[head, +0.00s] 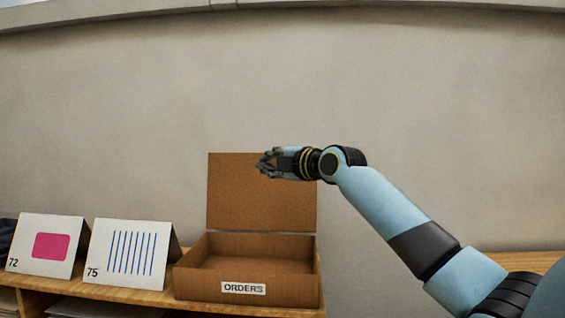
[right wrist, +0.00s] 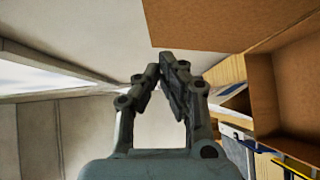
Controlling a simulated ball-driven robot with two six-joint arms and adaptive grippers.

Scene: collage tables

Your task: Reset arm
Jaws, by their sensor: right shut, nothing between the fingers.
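My right arm reaches in from the right in the head view. Its gripper (head: 265,163) is raised in front of the upright lid of a brown box (head: 248,290) labelled ORDERS, above the box's open tray. In the right wrist view the gripper (right wrist: 160,68) has its fingers together at the tips with nothing between them. The box also shows at the right of that view (right wrist: 262,95). My left gripper is in neither view.
Two folded cards stand on the wooden table (head: 150,297) left of the box: card 72 with a pink rectangle (head: 49,247) and card 75 with blue stripes (head: 131,252). A plain wall (head: 130,110) rises behind. The air around the gripper is clear.

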